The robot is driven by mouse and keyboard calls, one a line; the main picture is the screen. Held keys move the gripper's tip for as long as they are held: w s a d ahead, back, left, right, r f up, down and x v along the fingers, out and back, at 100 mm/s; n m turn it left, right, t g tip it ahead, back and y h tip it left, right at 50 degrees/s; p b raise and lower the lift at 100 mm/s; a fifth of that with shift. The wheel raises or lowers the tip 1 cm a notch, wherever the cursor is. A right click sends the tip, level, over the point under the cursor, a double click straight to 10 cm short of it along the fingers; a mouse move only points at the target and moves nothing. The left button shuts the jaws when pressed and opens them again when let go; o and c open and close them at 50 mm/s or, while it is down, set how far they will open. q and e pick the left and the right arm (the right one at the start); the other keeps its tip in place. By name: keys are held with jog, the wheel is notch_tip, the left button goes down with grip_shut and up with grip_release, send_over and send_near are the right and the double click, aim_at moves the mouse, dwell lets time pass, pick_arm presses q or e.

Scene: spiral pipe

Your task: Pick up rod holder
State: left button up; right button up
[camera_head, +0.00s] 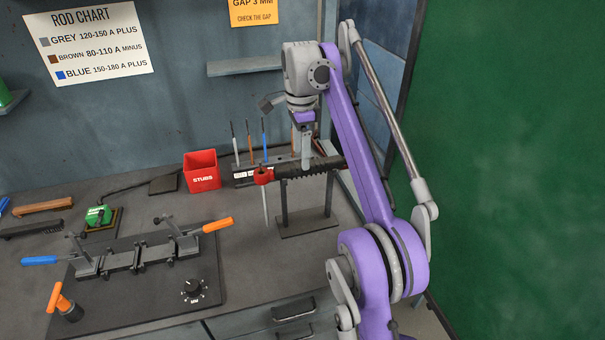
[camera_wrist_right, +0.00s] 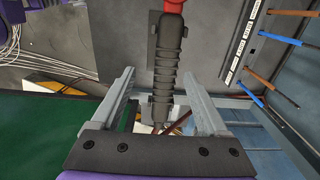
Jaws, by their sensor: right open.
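The rod holder (camera_head: 310,168) has a black ribbed handle and a red head. It lies across the top of a grey stand (camera_head: 308,223), with a thin rod hanging from the red head. My right gripper (camera_head: 305,158) points down at the handle from above. In the right wrist view, the rod holder (camera_wrist_right: 167,65) runs between the two fingers of my open right gripper (camera_wrist_right: 161,78). A gap shows on both sides of the handle. I cannot tell how deep the fingers reach. My left gripper is not in view.
A red STUBS bin (camera_head: 202,171) and a rack of colored rods (camera_head: 250,172) stand behind the rod holder. A clamp fixture (camera_head: 135,258) with orange and blue handles sits front left on the bench. A green curtain (camera_head: 510,170) hangs to the right.

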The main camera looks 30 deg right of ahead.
aim_at(300, 164)
jog(key=f, duration=0.2)
jog(key=w+f+b, duration=0.1)
jog(key=f, duration=0.1)
jog(key=shift+d, duration=0.1)
jog(key=shift+f, duration=0.5)
grip_shut()
